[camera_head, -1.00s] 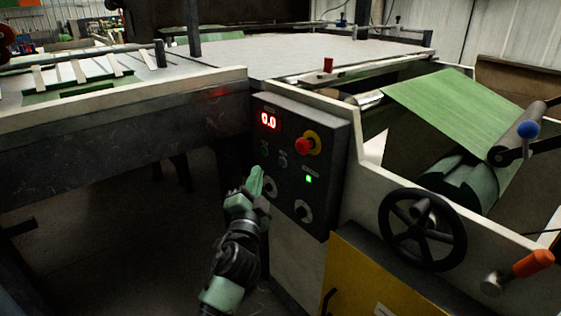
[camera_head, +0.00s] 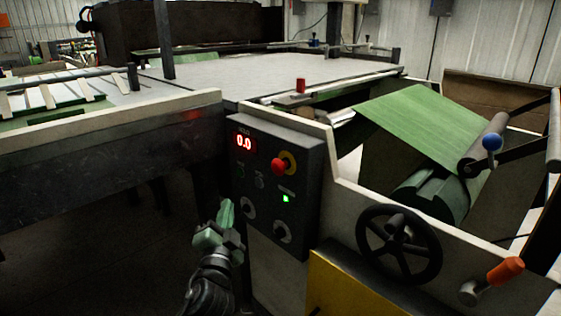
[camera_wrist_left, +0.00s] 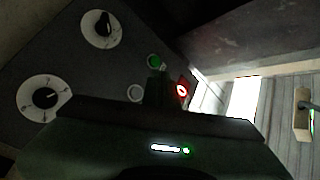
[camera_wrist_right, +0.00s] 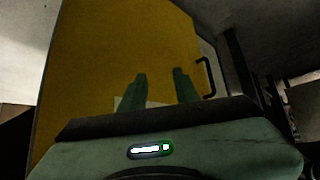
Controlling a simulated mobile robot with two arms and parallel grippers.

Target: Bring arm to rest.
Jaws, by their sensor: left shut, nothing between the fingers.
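My left gripper (camera_head: 226,208) is the dark and green hand at the lower middle of the head view. It is shut and empty, its fingers pointing up, in front of the left side of the dark control panel (camera_head: 305,170). Its closed fingers (camera_wrist_left: 160,88) also show in the left wrist view, with the panel's knobs and buttons beyond. I cannot tell how far it is from the panel. My right gripper (camera_wrist_right: 161,86) shows only in the right wrist view. Its two green fingers are apart with nothing between them, in front of a yellow panel (camera_wrist_right: 110,50).
The control panel has a red 0.0 display (camera_head: 244,142), a red stop button (camera_head: 278,167) and a lit green button (camera_head: 286,198). To its right are a black handwheel (camera_head: 398,244), an orange-handled lever (camera_head: 505,270) and a green web (camera_head: 412,120). Dark floor lies at lower left.

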